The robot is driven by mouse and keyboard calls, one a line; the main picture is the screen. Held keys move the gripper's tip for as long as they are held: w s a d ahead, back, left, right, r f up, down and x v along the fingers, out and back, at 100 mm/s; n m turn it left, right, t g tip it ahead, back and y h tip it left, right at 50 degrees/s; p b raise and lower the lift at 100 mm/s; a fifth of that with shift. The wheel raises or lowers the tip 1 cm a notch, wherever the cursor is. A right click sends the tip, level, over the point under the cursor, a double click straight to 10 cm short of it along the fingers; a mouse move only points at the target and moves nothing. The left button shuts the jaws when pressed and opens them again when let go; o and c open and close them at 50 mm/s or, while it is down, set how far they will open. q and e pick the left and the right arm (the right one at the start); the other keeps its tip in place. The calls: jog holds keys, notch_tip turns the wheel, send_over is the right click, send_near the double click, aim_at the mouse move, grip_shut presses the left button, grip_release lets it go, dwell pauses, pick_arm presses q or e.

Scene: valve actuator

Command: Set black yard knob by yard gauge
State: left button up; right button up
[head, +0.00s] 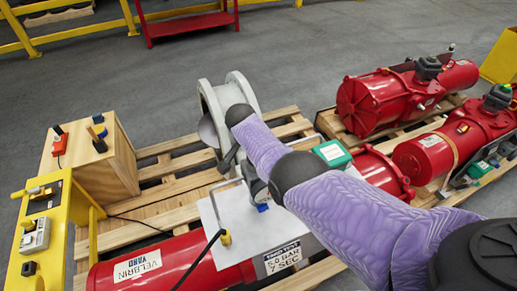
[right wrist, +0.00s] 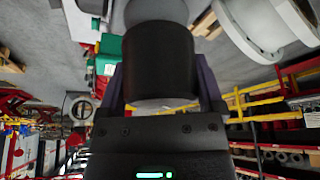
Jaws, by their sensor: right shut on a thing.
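In the right wrist view, my right gripper (right wrist: 162,78) is shut on a black cylindrical knob (right wrist: 158,55), with a purple finger on either side. A round grey part lies just beyond the knob. In the head view, my purple right arm reaches over the middle pallet. Its hand and the knob are mostly hidden behind the arm. The red actuator labelled "VELBRIN YARD" (head: 205,266) lies at the front, with a test placard (head: 283,257) reading 5.0 bar, 7 sec. I cannot pick out the yard gauge's face or its reading. My left gripper is not in view.
A grey flanged valve body (head: 243,84) stands behind the arm. A yellow control stand (head: 55,220) and a wooden box (head: 118,158) with switches are on the left. More red actuators (head: 385,100) lie on pallets at the right. A bent metal rod and black cable are near the white sheet (head: 255,228).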

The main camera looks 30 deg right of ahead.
jog(key=o, duration=1)
jog(key=p+v, duration=0.6)
jog(key=v, duration=0.3)
jog(key=shift+s+a+r+p, duration=0.15)
jog(key=shift+a+r+p, duration=0.1)
jog(key=shift+r+p, duration=0.1)
